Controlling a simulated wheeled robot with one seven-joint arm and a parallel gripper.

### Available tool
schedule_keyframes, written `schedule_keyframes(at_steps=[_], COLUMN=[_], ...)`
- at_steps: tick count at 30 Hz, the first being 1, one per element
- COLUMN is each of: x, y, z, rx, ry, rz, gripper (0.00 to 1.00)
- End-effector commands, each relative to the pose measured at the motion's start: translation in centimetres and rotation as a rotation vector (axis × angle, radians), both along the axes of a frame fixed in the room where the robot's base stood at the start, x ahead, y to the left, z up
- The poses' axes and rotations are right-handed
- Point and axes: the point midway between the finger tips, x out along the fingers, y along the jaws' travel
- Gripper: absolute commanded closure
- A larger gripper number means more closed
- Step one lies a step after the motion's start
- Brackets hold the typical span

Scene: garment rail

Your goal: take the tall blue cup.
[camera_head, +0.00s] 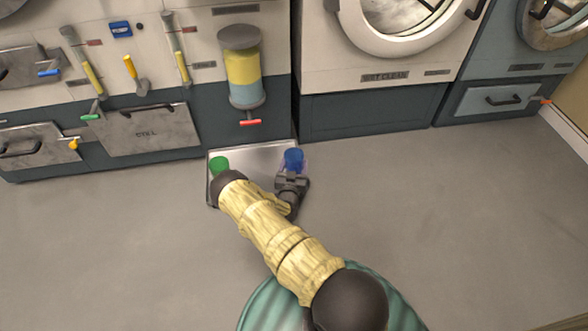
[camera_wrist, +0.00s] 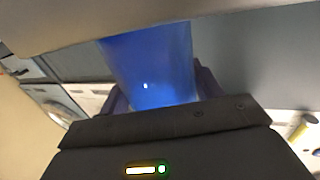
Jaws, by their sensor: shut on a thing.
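The tall blue cup (camera_head: 293,159) is at the right side of a metal tray (camera_head: 248,153) in the head view. My gripper (camera_head: 292,174) is at the cup, shut on it from the near side. In the wrist view the blue cup (camera_wrist: 150,65) fills the middle, between the two dark fingers of my gripper (camera_wrist: 155,88). I cannot tell whether the cup's base touches the tray.
A green cup (camera_head: 219,164) stands at the left of the tray, partly behind my arm. Grey machine fronts with a glass cylinder (camera_head: 243,80) and levers rise behind the tray. The floor (camera_head: 420,190) to the right is clear.

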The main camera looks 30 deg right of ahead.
Motion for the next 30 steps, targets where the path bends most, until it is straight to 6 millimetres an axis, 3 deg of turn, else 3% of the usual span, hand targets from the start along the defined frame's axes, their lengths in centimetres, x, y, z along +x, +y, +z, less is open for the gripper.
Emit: schedule_keyframes(at_steps=[8, 22, 30], x=[0.0, 0.0, 0.0], y=[0.0, 0.0, 0.0], z=[1.4, 9.1, 10.0], rx=[0.0, 0.0, 0.0], ry=[-0.001, 0.0, 0.0], rz=[0.0, 0.0, 0.0], gripper=[0.59, 0.59, 0.59])
